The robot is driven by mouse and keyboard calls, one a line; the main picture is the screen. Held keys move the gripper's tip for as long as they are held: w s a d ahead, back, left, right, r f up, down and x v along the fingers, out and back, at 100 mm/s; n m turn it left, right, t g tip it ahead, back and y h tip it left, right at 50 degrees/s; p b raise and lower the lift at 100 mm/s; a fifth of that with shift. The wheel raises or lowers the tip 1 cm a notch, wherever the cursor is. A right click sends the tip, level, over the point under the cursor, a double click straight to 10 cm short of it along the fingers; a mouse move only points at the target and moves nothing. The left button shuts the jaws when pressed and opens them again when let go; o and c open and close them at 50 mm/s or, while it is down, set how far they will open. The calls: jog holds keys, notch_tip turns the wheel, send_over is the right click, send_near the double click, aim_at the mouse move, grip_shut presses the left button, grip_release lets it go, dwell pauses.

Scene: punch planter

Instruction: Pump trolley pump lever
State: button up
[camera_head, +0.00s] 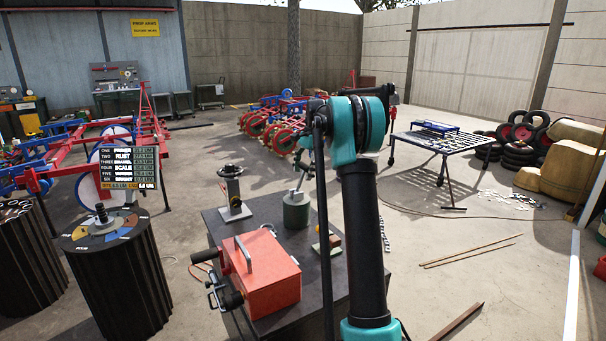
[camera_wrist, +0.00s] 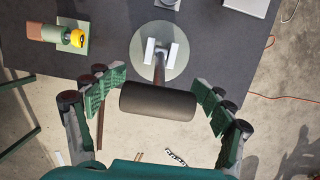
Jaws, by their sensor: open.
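The pump lever's black cylindrical handle (camera_wrist: 158,100) lies crosswise between my fingers in the wrist view. My gripper (camera_wrist: 161,88) is open, with one green ribbed finger pad near each end of the handle. Gaps show on both sides, and I see no clear contact. In the head view, a dark green cylinder (camera_head: 296,212) with a lever on top appears to be this pump. My arm hides most of the gripper there.
A red box (camera_head: 262,280) with a handle and a grey stand (camera_head: 233,195) share the dark trolley top (camera_head: 212,226). A small plate with coloured blocks (camera_wrist: 58,36) sits beside the pump. Two dark fluted drums (camera_head: 115,275) stand left.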

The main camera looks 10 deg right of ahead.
jog(key=v, duration=1.2)
jog(key=shift+w+d+f, duration=0.1)
jog(key=shift+c, duration=0.3)
